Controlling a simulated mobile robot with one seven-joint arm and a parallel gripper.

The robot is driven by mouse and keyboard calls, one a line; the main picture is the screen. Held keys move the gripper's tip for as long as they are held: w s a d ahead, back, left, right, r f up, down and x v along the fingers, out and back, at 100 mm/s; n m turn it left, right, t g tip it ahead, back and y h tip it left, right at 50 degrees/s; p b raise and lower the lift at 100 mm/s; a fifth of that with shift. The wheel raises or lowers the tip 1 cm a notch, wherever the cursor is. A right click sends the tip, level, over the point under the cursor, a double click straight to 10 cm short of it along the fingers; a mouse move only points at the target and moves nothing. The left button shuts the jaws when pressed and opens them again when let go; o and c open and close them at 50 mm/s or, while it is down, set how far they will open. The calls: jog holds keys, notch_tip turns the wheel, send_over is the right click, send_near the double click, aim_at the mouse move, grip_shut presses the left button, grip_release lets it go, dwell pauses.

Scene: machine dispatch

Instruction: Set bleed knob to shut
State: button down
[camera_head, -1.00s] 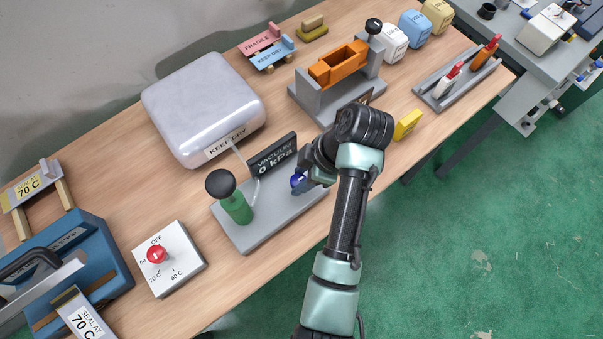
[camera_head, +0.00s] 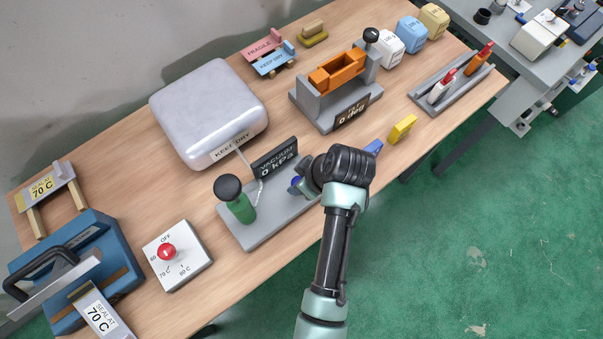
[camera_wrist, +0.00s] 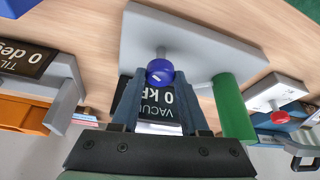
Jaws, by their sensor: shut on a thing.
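The bleed knob (camera_wrist: 160,71) is a small round blue knob with a white mark, on a short post on the grey vacuum base (camera_head: 247,237). My gripper (camera_wrist: 159,80) is shut on it, one finger on each side. In the head view the knob (camera_head: 296,187) is partly hidden by my gripper and wrist. The dark display (camera_head: 275,159) behind it reads VACUUM 0 kPa. It shows upside down between my fingers in the wrist view. I cannot tell which setting the knob's mark points to.
A green pump with a black ball top (camera_head: 237,204) stands on the same base, left of the knob. A white box with a red dial (camera_head: 178,258) is farther left. An orange tilting tray (camera_head: 338,75) stands behind.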

jog(key=m+h+p, duration=0.1)
jog(key=m+p, duration=0.1)
jog(key=m, duration=0.1)
jog(key=m+t+h+p, duration=0.1)
jog(key=m, duration=0.2)
jog(key=shift+s+a+r+t+p, duration=0.1)
jog(key=shift+a+r+t+p, duration=0.1)
jog(key=shift+t+p, duration=0.15)
jog(key=m+h+p, duration=0.1)
jog(key=m, duration=0.1)
jog(key=m+h, duration=0.1)
jog(key=m, duration=0.2)
jog(key=shift+a+f+p, duration=0.1)
jog(key=shift+f+p, duration=0.05)
jog(key=shift+p, duration=0.25)
jog(key=shift+m, duration=0.4)
jog(key=shift+c, duration=2.1)
grip_release()
jog(key=b+v, duration=0.1)
jog(key=v, duration=1.2)
jog(key=shift+b, duration=0.35)
